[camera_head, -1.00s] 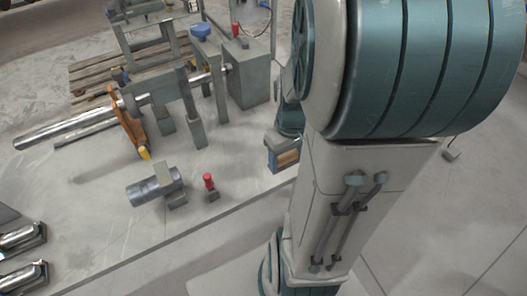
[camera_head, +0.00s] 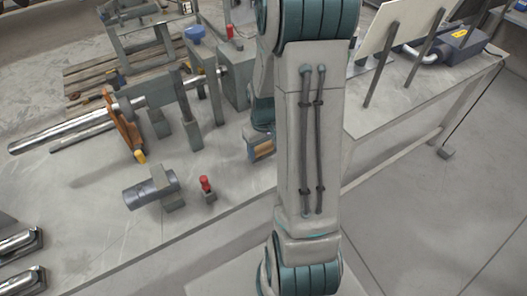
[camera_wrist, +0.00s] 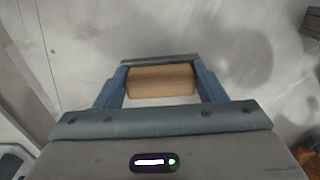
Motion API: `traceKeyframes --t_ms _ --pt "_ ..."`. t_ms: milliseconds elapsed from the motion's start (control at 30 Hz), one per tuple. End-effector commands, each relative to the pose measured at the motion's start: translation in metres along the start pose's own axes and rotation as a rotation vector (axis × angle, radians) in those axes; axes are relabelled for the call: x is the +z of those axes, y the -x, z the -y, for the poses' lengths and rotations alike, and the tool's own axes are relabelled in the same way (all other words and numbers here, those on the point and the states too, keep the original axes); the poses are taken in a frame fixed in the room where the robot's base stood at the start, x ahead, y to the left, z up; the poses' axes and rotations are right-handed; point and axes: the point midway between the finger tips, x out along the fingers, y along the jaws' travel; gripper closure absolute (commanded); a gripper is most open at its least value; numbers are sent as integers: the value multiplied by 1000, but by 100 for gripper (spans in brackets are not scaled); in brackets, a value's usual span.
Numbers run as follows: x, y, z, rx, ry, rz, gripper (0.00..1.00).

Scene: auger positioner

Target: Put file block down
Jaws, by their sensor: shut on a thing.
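The file block is a tan-brown block (camera_wrist: 162,82) in the wrist view. It sits between the two blue fingers of my gripper (camera_wrist: 160,72), which is shut on it. In the head view, my gripper (camera_head: 259,142) is beside my arm, over the right part of the work table near its front edge. A brown face of the block (camera_head: 264,150) shows between the fingers there. Pale table surface and soft shadows lie beyond the block in the wrist view. Whether the block touches the table is hard to tell.
A red-topped small tool (camera_head: 206,187) and a dark cylinder with a grey block (camera_head: 150,190) stand to the left. A grey box (camera_head: 236,84) and the long auger shaft (camera_head: 70,130) are behind. My arm hides part of the table.

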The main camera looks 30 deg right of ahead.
Motion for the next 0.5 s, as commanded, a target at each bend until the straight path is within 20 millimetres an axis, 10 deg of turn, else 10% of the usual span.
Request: traceKeyframes --t_ms 500 --pt "0 -23 0 1 0 -1 58"
